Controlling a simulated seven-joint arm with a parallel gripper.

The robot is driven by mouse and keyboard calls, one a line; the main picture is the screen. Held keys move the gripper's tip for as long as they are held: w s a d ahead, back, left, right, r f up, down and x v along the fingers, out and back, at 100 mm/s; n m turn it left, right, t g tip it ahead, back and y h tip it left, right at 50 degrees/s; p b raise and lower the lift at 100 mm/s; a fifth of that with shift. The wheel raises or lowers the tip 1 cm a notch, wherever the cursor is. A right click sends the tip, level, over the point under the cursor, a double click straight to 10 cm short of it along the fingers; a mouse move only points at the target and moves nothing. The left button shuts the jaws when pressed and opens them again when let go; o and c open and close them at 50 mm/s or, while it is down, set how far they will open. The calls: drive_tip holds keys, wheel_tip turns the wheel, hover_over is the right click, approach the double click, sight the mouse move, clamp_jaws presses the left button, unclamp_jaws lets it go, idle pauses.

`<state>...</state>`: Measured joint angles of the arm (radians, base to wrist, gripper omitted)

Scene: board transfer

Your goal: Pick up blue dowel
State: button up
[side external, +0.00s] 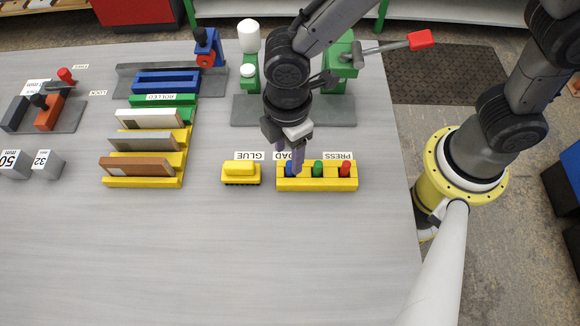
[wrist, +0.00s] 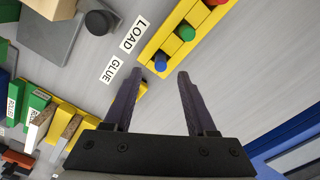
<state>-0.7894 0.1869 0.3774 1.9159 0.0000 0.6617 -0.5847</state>
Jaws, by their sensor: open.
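The blue dowel (wrist: 160,62) stands in the end hole of a yellow block (side external: 318,184), beside a green dowel (side external: 318,168) and a red dowel (side external: 345,169). In the side view the blue dowel (side external: 289,169) is partly hidden by my fingers. My gripper (side external: 288,165) is open and points down over the left end of the block. In the wrist view, my gripper (wrist: 158,72) has its two fingers apart, with the blue dowel showing between and just beyond the tips. Whether the fingers are level with the dowel is hard to tell.
A yellow glue piece (side external: 241,173) sits close to the left of the block. A green press (side external: 342,60) with a red-tipped lever stands behind. A stepped yellow rack (side external: 145,182) with boards is at left. The table front is clear.

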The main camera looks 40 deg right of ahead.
sight(290, 164)
drive_tip(key=shift+d+f, duration=0.1)
drive_tip(key=shift+f, duration=1.75)
clamp_jaws()
